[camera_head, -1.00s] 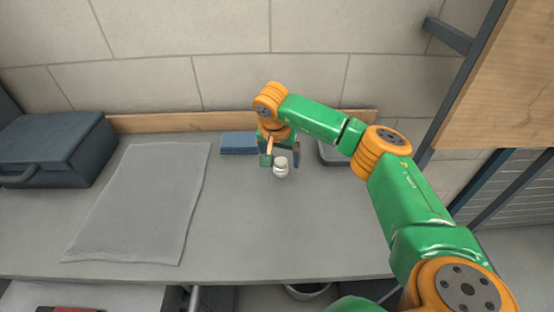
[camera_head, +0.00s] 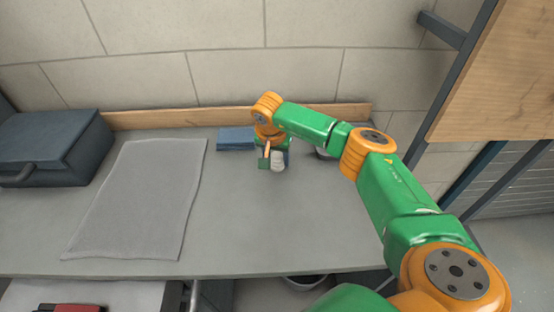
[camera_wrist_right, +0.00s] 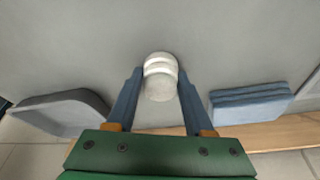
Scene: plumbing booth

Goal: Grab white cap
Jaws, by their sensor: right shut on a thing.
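The white cap (camera_head: 278,161) is a small rounded piece with a ridge around it, on the grey worktop near the back. It also shows in the right wrist view (camera_wrist_right: 160,76), between the blue-grey fingers. My right gripper (camera_head: 274,162) is shut on the cap, with a finger at each side of it. In the right wrist view the fingertips of the right gripper (camera_wrist_right: 159,76) sit against the cap's sides. I cannot tell whether the cap still touches the worktop. My left gripper is not in view.
A folded blue cloth (camera_head: 236,138) lies behind and left of the cap. A grey tray (camera_wrist_right: 62,110) is on the other side, partly hidden by my arm in the head view. A grey mat (camera_head: 138,200) and a dark case (camera_head: 58,145) are at left. The front worktop is clear.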

